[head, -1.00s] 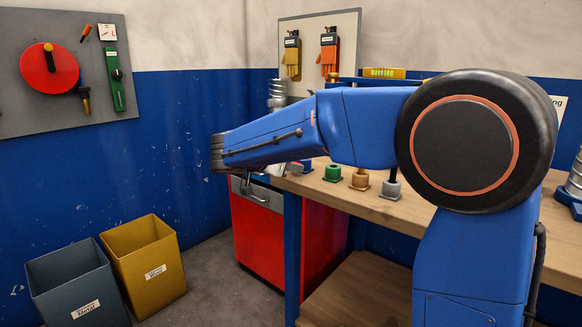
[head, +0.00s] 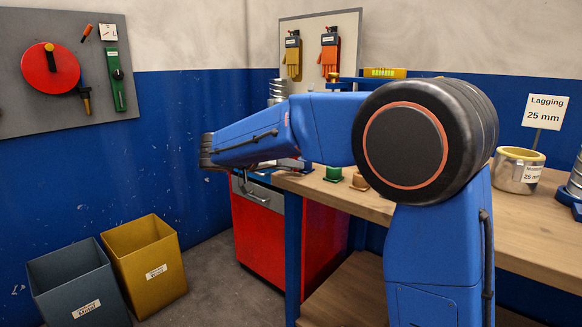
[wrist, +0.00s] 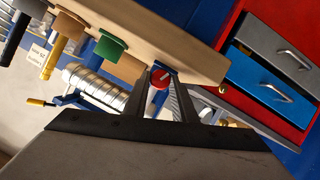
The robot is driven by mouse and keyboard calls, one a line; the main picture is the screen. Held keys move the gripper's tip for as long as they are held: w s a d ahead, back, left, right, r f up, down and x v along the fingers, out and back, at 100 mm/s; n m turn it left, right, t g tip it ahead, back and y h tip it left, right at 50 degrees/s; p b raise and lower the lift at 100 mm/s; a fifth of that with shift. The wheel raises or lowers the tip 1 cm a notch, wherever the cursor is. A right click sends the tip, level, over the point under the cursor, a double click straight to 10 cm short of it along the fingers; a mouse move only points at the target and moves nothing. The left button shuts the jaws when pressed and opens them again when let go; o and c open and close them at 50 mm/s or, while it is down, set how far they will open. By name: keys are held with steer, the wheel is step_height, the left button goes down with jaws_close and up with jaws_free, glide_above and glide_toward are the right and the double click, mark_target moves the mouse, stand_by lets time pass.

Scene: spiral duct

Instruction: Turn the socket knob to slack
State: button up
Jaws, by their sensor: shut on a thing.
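A small red round knob (wrist: 159,79) with a pale pointer mark is on the edge of the wooden bench in the wrist view. My gripper (wrist: 163,84) has its two fingers around this knob, shut on it. The fingers partly cover it. I cannot read any marking by the knob.
A ribbed steel duct (wrist: 95,90) lies beyond the bench edge in the wrist view. A red cabinet (head: 262,240) with drawers stands below the bench (head: 380,205). A yellow bin (head: 145,268) and a grey bin (head: 78,290) stand on the floor at left.

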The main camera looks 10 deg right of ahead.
steer(key=shift+n, duration=0.3)
stand_by(0.4)
steer(key=o, duration=1)
steer(key=shift+o, duration=0.2)
